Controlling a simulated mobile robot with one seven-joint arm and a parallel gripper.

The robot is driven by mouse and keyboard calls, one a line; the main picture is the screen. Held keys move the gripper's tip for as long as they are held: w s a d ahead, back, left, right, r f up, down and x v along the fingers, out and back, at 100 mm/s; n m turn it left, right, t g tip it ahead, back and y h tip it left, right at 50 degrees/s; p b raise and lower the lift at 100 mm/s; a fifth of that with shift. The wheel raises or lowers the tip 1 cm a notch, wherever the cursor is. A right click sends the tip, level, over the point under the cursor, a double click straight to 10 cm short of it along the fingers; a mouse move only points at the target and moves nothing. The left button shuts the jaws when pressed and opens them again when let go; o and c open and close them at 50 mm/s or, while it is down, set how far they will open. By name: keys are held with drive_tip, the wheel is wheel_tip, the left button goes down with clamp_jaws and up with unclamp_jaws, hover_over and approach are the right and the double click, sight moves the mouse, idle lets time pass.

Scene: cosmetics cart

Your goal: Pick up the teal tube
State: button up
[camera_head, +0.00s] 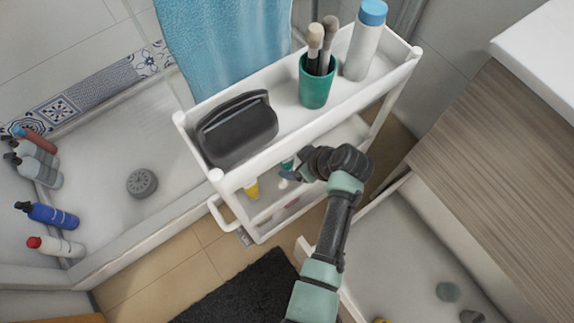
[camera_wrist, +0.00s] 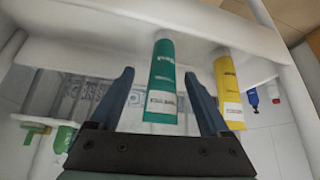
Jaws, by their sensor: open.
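The teal tube (camera_wrist: 163,85) stands on the white shelf of the cart and shows between my gripper's two fingers in the wrist view. My gripper (camera_wrist: 159,73) is open, with one dark finger on each side of the tube. I cannot tell whether either finger touches it. In the head view my gripper (camera_head: 295,171) reaches into the cart's lower level, under the top tray. A small teal patch (camera_head: 288,164) beside it there looks like the tube, mostly hidden by the gripper and the tray rim.
A yellow tube (camera_wrist: 228,90) stands close to the right finger in the wrist view. The cart's top tray (camera_head: 340,118) overhangs my gripper and carries a black bag (camera_head: 237,130), a green brush cup (camera_head: 317,88) and a blue-capped bottle (camera_head: 364,45). An open drawer (camera_head: 400,250) lies at right.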

sight(290, 166)
drive_tip(key=b+x, duration=0.1)
drive_tip(key=x, duration=0.2)
drive_tip(key=b+x, duration=0.1)
drive_tip(key=x, duration=0.1)
drive_tip(key=shift+s+a+f+b, duration=0.1)
drive_tip(key=shift+s+f+b, duration=0.15)
drive_tip(key=shift+b, duration=0.05)
clamp_jaws()
